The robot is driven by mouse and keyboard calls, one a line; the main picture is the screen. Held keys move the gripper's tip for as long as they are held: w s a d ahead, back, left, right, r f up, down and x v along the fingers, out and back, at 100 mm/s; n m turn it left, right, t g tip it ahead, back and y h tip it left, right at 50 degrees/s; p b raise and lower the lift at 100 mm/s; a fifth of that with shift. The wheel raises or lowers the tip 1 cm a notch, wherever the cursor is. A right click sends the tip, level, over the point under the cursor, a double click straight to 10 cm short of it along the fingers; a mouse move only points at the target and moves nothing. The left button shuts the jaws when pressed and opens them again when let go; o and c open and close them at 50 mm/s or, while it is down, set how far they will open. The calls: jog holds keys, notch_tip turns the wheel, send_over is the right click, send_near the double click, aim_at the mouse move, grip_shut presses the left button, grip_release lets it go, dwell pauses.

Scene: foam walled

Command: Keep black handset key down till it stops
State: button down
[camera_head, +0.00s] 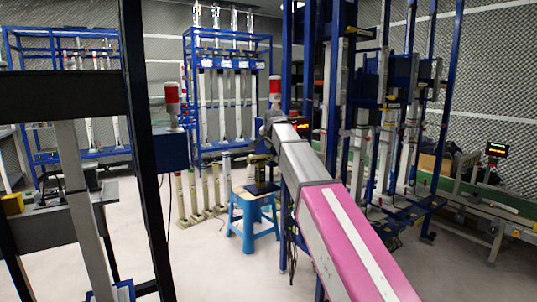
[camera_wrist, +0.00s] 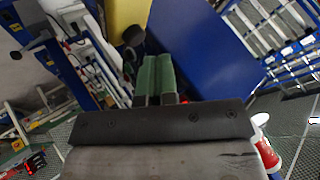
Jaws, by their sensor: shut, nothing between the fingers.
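In the wrist view, my gripper (camera_wrist: 157,60) has its two green fingers pressed together, with nothing between them. A black round knob-like part (camera_wrist: 133,38) stands just left of the fingertips, against a yellow body (camera_wrist: 124,15). These look like the key and its handset, but I cannot be sure. Whether the fingertips touch the black part cannot be told. In the head view, my pink and grey arm reaches away to the middle of the picture, and my fingers cannot be made out there.
A blue panel (camera_wrist: 203,48) stands close right of the fingers. A red and white beacon (camera_wrist: 266,150) is at lower right. In the head view, a blue stool (camera_head: 252,218) stands below my arm, with blue racks (camera_head: 228,38) behind.

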jog(key=shift+r, duration=0.1)
jog(key=shift+r, duration=2.45)
